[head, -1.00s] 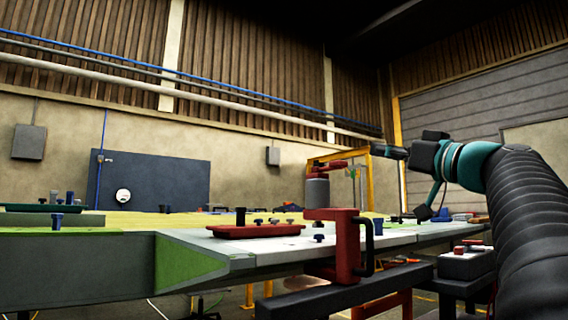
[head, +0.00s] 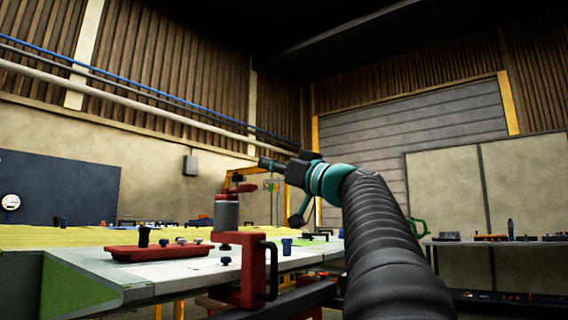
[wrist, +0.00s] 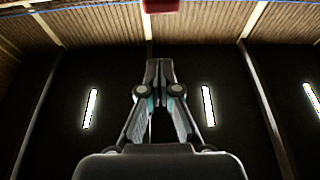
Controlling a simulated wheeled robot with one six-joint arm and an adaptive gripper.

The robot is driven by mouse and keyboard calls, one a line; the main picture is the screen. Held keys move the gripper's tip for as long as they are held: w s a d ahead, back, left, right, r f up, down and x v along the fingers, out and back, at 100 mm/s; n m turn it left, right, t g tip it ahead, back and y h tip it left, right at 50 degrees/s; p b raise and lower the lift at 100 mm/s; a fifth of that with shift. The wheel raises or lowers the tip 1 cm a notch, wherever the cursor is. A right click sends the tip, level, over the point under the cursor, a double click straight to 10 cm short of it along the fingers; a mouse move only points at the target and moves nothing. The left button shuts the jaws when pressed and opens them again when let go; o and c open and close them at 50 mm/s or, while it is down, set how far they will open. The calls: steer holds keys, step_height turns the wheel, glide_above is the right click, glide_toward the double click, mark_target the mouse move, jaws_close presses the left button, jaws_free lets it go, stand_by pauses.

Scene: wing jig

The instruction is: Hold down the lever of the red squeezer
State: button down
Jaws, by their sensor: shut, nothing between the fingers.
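A red C-shaped tool (head: 240,262) with a black handle (head: 270,270) stands at the table's near edge in the head view. Behind it a grey cylinder (head: 227,215) carries red parts, with a red arm (head: 238,189) on top. I cannot tell for sure which of these is the squeezer's lever. My gripper (head: 266,162) is above and right of the red arm, apart from it in the picture. In the wrist view my gripper (wrist: 160,66) is shut and empty, and a red block (wrist: 160,6) is cut off at the top edge.
The long table (head: 180,274) holds a red tray-like plate (head: 150,252) with dark knobs. A yellow frame (head: 227,178) stands behind the grey cylinder. A bench (head: 500,243) with small tools is at the right.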

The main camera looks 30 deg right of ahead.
mark_target(239, 189)
steer(key=shift+w+a+f, duration=0.25)
steer(key=shift+w+f, duration=0.4)
steer(key=shift+f, duration=0.15)
steer(key=shift+w+a+f, duration=0.2)
steer(key=shift+w+f, duration=0.45)
steer(key=shift+f, duration=0.1)
